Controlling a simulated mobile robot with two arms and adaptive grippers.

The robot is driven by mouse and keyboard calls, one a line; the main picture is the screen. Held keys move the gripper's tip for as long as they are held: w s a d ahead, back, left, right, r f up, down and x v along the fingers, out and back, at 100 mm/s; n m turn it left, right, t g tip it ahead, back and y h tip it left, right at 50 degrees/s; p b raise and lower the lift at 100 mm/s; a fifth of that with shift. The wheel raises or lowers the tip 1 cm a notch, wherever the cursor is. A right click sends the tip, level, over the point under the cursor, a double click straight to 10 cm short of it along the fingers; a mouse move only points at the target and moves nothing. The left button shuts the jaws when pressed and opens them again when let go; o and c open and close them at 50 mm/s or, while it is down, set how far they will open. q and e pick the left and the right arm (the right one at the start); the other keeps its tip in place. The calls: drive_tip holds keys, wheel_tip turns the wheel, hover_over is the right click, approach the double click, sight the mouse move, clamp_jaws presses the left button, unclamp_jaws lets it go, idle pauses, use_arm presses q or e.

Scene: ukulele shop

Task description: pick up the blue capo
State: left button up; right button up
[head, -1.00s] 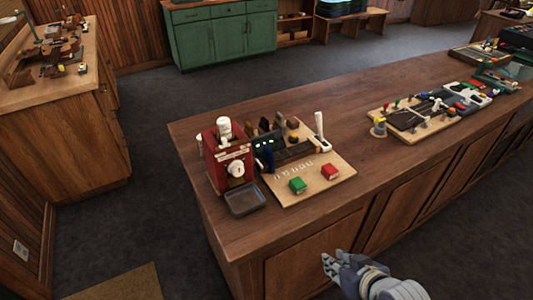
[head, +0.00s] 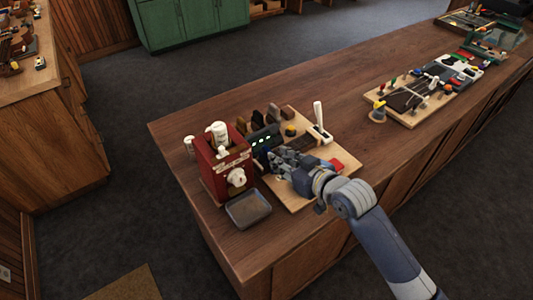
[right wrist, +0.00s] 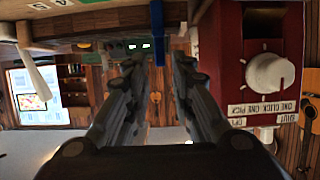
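The blue capo (right wrist: 158,35) shows in the right wrist view as a narrow upright blue piece at the top middle, lying between the lines of my two fingers. My right gripper (right wrist: 155,75) is open, with a clear gap between its dark fingers and nothing held in it. In the head view my right gripper (head: 277,162) reaches over the wooden board (head: 333,150) beside the red box, and it largely hides the capo there. Whether a finger touches the capo I cannot tell. My left gripper is not in view.
The red box (head: 210,172) with a white knob stands close to the left of my gripper, with a grey tray (head: 249,210) in front. A red block (head: 337,164) and a white upright lever (head: 318,115) are at the right. The counter between the two boards is clear.

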sight(268, 150)
drive_tip(key=shift+w+a+f, duration=0.15)
drive_tip(key=shift+w+a, duration=0.25)
drive_tip(key=shift+w, duration=0.05)
drive_tip(key=shift+w+a+f, duration=0.2)
drive_tip(key=shift+w, duration=0.05)
drive_tip(key=p+x, duration=0.2)
drive_tip(key=x, duration=0.1)
drive_tip(key=shift+w+r, duration=0.15)
drive_tip(key=shift+x, duration=0.9)
drive_tip(key=shift+w+a+f, duration=0.15)
drive_tip(key=shift+f, duration=0.05)
clamp_jaws()
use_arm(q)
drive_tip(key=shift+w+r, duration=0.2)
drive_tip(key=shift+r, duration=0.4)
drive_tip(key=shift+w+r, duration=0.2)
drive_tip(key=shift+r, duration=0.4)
